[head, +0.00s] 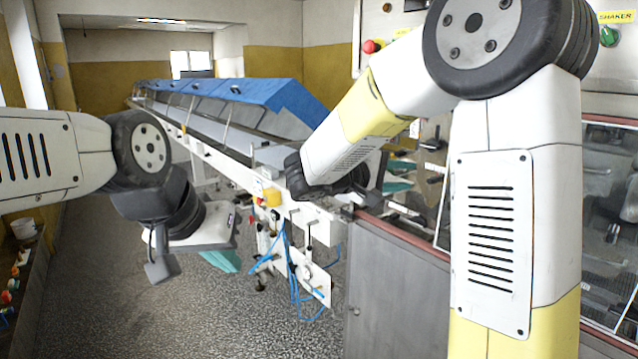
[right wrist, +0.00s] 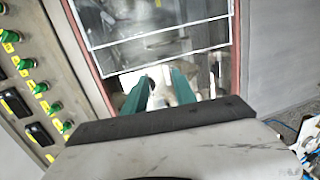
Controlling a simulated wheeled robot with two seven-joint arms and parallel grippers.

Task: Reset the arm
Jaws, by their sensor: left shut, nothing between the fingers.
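My left gripper (head: 222,261) hangs at the left of the head view, over the speckled floor and left of the conveyor's near end. Its teal fingers point down and to the right, shut and empty. My right arm rises at the right of the head view and bends down to the left. My right gripper (head: 400,176) is partly hidden behind that arm, near the machine opening. In the right wrist view its two teal fingers (right wrist: 160,78) stand apart with nothing held between them. The wrist housing hides the fingers' bases.
A long conveyor with blue covers (head: 285,98) runs to the back. Blue hoses (head: 290,265) hang at its near end. A grey cabinet (head: 395,290) stands beside it. In the right wrist view, a clear-panelled guard (right wrist: 160,35) and a control panel (right wrist: 30,85) are close.

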